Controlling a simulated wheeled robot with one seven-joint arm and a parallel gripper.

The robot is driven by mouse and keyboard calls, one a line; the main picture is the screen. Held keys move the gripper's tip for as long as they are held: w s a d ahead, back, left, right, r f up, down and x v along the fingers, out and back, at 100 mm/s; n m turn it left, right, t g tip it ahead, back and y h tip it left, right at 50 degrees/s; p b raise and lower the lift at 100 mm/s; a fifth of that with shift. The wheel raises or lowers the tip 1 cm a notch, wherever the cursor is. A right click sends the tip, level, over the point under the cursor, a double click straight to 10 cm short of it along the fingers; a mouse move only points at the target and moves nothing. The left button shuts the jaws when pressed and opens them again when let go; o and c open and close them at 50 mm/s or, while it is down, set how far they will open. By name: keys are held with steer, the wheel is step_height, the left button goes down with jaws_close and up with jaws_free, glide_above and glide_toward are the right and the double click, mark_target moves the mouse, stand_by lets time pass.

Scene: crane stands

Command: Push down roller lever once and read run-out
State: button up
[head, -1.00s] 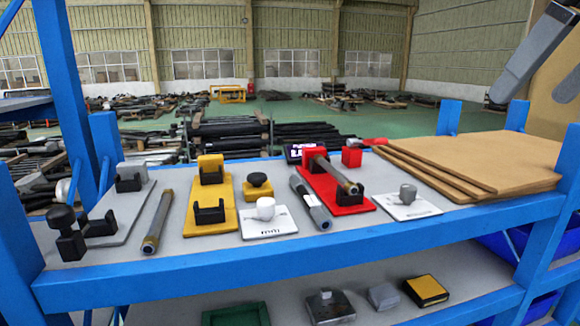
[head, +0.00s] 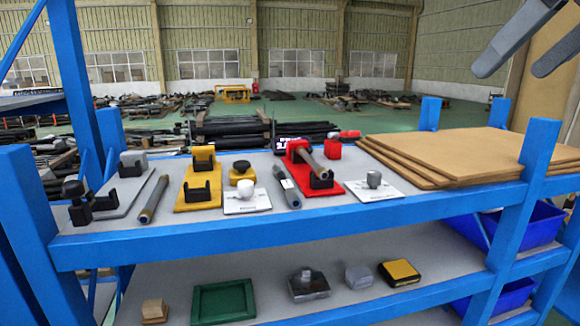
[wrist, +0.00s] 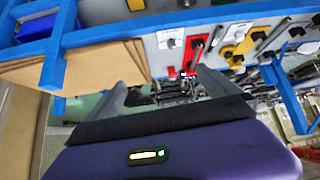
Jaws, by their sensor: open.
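The red crane stand (head: 331,188) lies on the blue-framed shelf with a dark roller (head: 307,158) resting across its holders. A small dark display (head: 290,143) with a lit purple header stands behind it, its digits mostly hidden by the red holder. A red handle-like piece (head: 350,134), perhaps the lever, sticks out at the back beside a red block (head: 333,150). The red stand also shows in the wrist view (wrist: 195,50). My gripper (head: 508,68) is open and empty at the upper right, well above and apart from the stand; its fingers also show in the wrist view (wrist: 163,90).
A yellow stand (head: 190,206) and a grey stand (head: 117,200) are to the left, with loose rollers (head: 153,198) (head: 288,193) between. White cards (head: 245,208) (head: 368,193) carry knobs. Brown boards (head: 450,155) are stacked at right. Blue posts (head: 530,190) rise at the shelf ends.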

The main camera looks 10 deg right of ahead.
steer(key=w+d+r+n+t+y+b, duration=0.1)
steer(key=w+r+n+t+y, duration=0.1)
steer(key=w+r+t+y, duration=0.65)
steer(key=s+d+f+m+t+h+b, duration=0.1)
steer(key=d+f+m+t+h, duration=0.1)
steer(key=f+m+t+h, duration=0.5)
steer(key=s+d+f+t+h+b, duration=0.15)
steer(key=f+h, duration=0.25)
steer(key=f, duration=0.7)
steer(key=s+a+f+m+g+h, duration=0.1)
steer(key=s+a+f+m+h, duration=0.2)
steer(key=f, duration=0.6)
steer(key=s+f+m+g+h, duration=0.2)
steer(key=s+f+h, duration=0.15)
steer(key=f, duration=0.65)
steer(key=s+a+f+n+g+y+b, duration=0.1)
steer(key=s+a+f+n+g+y, duration=0.1)
steer(key=s+a+f, duration=0.4)
steer(key=s+a+f+n+g+y+b, duration=0.1)
steer(key=s+a+f+n+g+y, duration=0.2)
steer(key=s+a+f, duration=0.4)
steer(key=s+a+f+n+g+y+b, duration=0.2)
steer(key=s+a+f, duration=0.4)
steer(key=s+f, duration=0.9)
step_height(320, 180, down, 4)
steer(key=shift+s+a+r+n+g+y, duration=0.2)
steer(key=shift+s+r+n+g+y, duration=0.15)
steer(key=shift+n+y, duration=0.55)
